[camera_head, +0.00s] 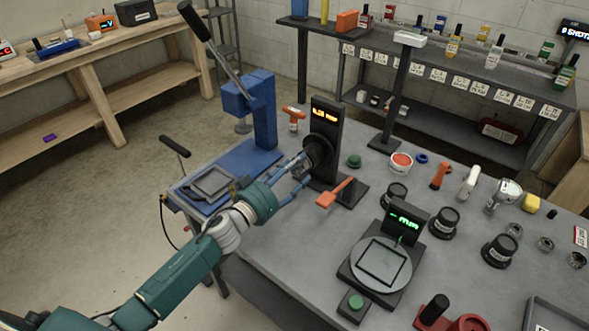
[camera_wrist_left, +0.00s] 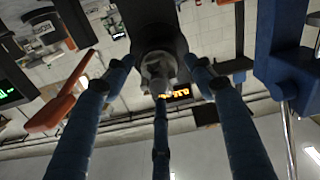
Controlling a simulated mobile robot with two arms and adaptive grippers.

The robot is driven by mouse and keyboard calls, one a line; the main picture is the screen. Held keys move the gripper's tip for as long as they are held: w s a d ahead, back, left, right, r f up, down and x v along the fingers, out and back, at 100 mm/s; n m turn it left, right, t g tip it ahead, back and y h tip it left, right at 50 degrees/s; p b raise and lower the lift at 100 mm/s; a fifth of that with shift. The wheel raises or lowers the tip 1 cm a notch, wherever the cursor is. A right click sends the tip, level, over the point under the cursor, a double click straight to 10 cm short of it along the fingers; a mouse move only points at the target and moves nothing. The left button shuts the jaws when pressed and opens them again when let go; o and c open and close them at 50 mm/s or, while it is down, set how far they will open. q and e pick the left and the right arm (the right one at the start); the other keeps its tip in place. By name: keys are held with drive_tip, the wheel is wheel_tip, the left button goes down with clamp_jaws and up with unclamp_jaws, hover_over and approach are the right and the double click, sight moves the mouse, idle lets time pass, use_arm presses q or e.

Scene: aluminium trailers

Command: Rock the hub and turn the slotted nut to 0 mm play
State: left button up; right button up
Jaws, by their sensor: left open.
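A black upright stand (camera_head: 324,128) with a lit orange readout, too small to read, is on the grey table. A dark round hub (camera_head: 318,152) sits on its near face. My left gripper (camera_head: 300,172) is open in front of the hub, its blue fingers pointing at it. In the left wrist view, the fingers of my gripper (camera_wrist_left: 160,78) spread around a pale grey knob-like nut (camera_wrist_left: 158,68) at the hub's middle. I cannot tell whether they touch it. An orange flat-handled tool (camera_head: 335,193) lies on or leans at the stand's base. My right gripper is not in view.
A blue lever press (camera_head: 255,105) stands close left of the stand. A gauge with a green readout (camera_head: 406,217) and several black round pieces are to the right. A green button (camera_head: 354,160) is behind the stand.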

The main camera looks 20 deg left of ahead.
use_arm(q)
drive_tip(key=c, duration=1.1)
drive_tip(key=shift+c, duration=0.2)
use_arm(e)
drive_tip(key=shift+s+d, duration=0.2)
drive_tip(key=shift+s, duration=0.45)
use_arm(q)
drive_tip(key=shift+r, duration=0.1)
